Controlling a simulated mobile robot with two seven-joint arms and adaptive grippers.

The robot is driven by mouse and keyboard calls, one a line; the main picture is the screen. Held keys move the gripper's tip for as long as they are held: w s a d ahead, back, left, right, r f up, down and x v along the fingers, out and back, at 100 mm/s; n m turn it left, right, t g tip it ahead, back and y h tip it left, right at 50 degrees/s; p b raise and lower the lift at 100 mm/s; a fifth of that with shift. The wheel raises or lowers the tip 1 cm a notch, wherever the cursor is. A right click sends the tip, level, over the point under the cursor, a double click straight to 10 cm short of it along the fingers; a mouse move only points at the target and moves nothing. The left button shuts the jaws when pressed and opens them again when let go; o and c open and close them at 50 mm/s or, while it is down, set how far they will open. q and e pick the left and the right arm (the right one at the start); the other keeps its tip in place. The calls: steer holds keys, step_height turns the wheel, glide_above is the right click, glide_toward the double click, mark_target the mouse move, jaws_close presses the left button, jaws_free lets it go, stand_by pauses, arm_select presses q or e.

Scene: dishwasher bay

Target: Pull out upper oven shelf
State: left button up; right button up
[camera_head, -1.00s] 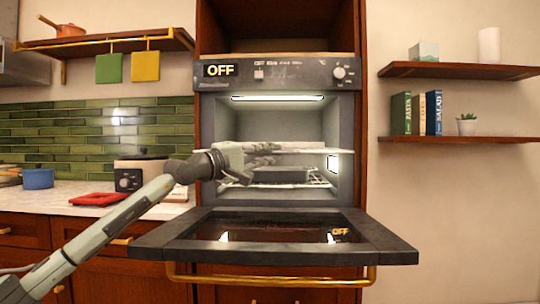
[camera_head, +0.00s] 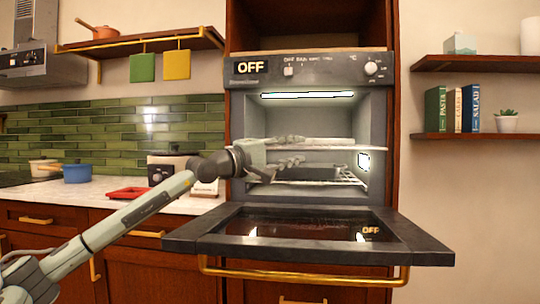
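The oven (camera_head: 310,68) stands open, with its door (camera_head: 310,236) folded down flat. The upper oven shelf (camera_head: 335,149) is a thin pale rack seen nearly edge-on inside the lit cavity. My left gripper (camera_head: 298,150) reaches in from the left at the height of this shelf. One finger shows above the shelf line and the other below it, with a gap between them. Contact with the shelf is too small to tell. The left part of the shelf's front edge is hidden behind the gripper. My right gripper is not in view.
A lower rack (camera_head: 340,182) with a dark tray (camera_head: 312,173) sits below the upper shelf. The door and its gold handle (camera_head: 310,277) jut out in front. A toaster (camera_head: 168,168), red tray (camera_head: 130,194) and blue pot (camera_head: 77,172) are on the left counter.

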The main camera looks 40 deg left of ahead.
arm_select(q)
steer(key=v, duration=0.2)
steer(key=shift+s+a+f, duration=0.1)
steer(key=shift+s, duration=0.3)
steer(key=r+v, duration=0.1)
steer(key=v, duration=0.5)
steer(key=shift+s+f, duration=0.4)
steer(key=shift+s, duration=0.05)
steer(key=shift+a, duration=0.15)
